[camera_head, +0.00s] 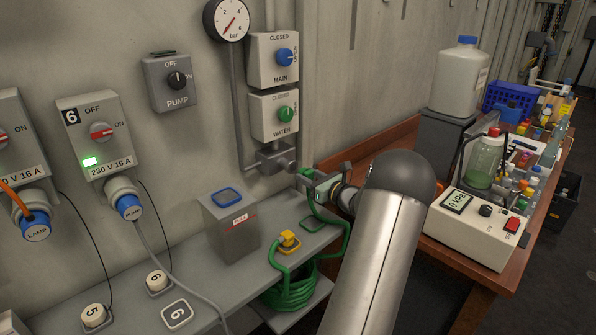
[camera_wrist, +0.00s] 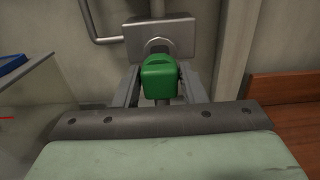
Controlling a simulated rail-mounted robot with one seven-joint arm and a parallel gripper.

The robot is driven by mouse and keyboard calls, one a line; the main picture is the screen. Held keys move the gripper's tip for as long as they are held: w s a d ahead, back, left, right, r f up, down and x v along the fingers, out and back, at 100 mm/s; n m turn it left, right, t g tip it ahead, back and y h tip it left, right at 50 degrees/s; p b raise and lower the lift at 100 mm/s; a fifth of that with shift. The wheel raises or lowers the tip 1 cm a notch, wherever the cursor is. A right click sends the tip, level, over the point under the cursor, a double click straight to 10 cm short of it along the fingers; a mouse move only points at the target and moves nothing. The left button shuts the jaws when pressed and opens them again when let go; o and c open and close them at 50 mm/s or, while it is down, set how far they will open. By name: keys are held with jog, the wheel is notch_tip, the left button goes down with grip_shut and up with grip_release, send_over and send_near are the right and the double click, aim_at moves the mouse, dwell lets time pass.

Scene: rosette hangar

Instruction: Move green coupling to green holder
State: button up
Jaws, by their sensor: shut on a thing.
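The green coupling (camera_wrist: 160,78) sits between the two fingers of my gripper (camera_wrist: 158,90) in the wrist view. My gripper is shut on it, right in front of the grey metal outlet block (camera_wrist: 160,38) on the wall. I cannot tell whether the coupling is joined to the outlet. In the head view my gripper (camera_head: 312,176) is beside the outlet pipework, and the coupling is mostly hidden. A green-outlined holder (camera_head: 313,224) lies flat on the grey shelf below my gripper, and looks empty.
A green hose (camera_head: 288,294) lies coiled under the shelf, near a yellow coupling (camera_head: 289,240). A grey box (camera_head: 231,231) with a blue-outlined top stands to the left. Valve panels (camera_head: 273,116) are above. A wooden bench (camera_head: 400,143) with a jug and instruments is at right.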

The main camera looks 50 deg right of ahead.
jog(key=shift+s+a, duration=0.15)
jog(key=shift+s, duration=0.9)
